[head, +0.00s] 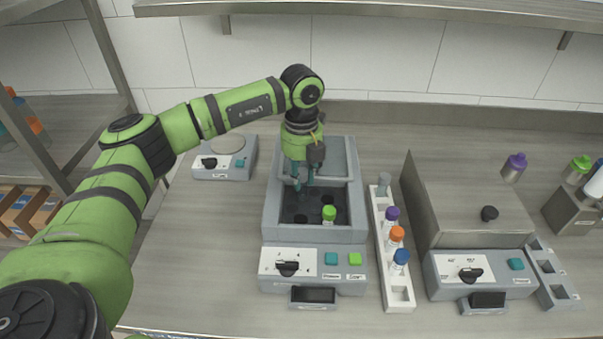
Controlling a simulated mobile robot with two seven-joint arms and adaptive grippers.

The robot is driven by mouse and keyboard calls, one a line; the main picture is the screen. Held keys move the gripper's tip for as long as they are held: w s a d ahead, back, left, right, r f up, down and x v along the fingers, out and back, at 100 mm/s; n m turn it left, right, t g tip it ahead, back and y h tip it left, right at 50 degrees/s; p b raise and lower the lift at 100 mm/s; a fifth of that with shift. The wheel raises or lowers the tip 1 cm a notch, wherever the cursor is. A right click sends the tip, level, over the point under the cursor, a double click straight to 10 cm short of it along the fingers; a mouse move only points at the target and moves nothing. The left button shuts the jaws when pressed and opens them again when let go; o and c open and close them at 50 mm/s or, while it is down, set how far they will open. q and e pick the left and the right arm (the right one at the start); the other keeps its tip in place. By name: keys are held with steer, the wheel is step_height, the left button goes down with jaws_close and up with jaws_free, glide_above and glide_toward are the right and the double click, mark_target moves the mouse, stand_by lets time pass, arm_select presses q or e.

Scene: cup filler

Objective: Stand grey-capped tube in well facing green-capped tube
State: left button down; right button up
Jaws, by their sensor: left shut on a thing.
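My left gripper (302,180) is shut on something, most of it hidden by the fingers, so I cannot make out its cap. The gripper points down over the dark round-welled chamber (301,219) of the grey machine, at its back left. A green-capped tube (329,213) stands upright in a well at the chamber's front right. My right gripper is not in view.
The rack also holds purple- (391,214), orange- (397,234) and blue-capped (401,256) tubes; its front is empty. The machine's raised walls (358,226) surround the chamber. A steel-topped device (465,200) stands right, a small scale-like device (225,160) left. A shelf (380,10) hangs above.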

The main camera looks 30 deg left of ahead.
arm_select(q)
steer(key=shift+s+f, duration=0.1)
steer(key=shift+f, duration=0.05)
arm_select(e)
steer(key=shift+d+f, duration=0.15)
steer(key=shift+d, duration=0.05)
arm_select(q)
steer(key=c, duration=1)
jaws_free()
steer(key=shift+d, duration=0.1)
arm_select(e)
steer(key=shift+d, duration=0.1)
arm_select(q)
steer(key=shift+f, duration=0.1)
steer(key=shift+r, duration=0.3)
steer(key=shift+r+p, duration=0.5)
steer(key=shift+p, duration=0.1)
steer(key=shift+r+b, duration=1.9)
steer(key=shift+r, duration=4)
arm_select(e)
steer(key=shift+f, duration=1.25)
